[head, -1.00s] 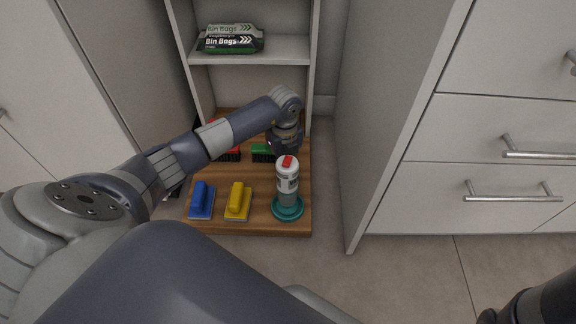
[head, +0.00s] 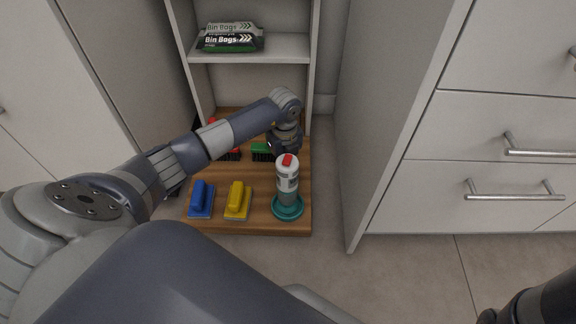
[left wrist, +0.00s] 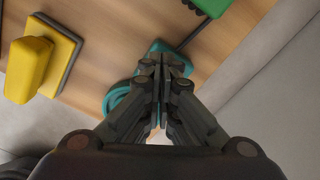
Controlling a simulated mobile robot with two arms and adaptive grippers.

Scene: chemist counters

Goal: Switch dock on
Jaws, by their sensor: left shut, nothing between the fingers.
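The dock (head: 288,208) is a round teal base at the front right of a wooden board. In the left wrist view the dock's teal ring (left wrist: 117,98) and a teal block (left wrist: 176,57) with a dark cable show around my fingers. My left gripper (left wrist: 160,62) is shut and empty, its tips over or at the teal block; I cannot tell whether they touch. The switch itself is not clearly visible.
A blue-handled block (head: 201,199) and a yellow-handled block (head: 238,201) lie left of the dock. Green (head: 262,152) and red (head: 232,154) brushes lie behind. Bin bags (head: 230,40) sit on the shelf (head: 250,52) above. A cabinet side (head: 375,150) stands close on the right.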

